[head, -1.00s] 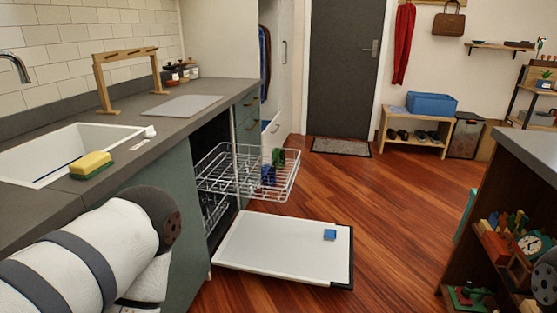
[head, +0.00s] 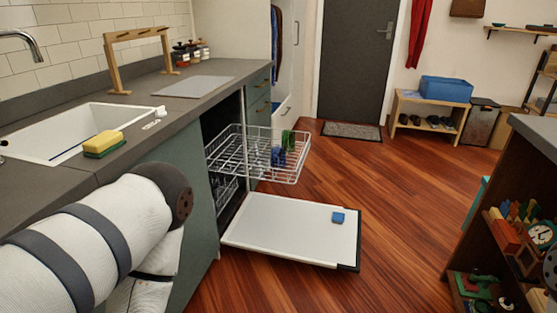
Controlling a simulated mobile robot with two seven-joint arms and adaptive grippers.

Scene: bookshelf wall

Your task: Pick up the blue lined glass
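A small blue glass (head: 277,156) stands in the pulled-out upper wire rack (head: 228,157) of the open dishwasher. It is towards the rack's right end; wires cross in front of it and its lines are too small to make out. A green glass (head: 288,138) stands just behind it. My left arm comes in from the lower left, in front of the counter, well short of the rack; its gripper is not in view. My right gripper is not in view either.
A shelf unit (head: 480,210) stands at right. The wooden floor (head: 400,200) between is clear.

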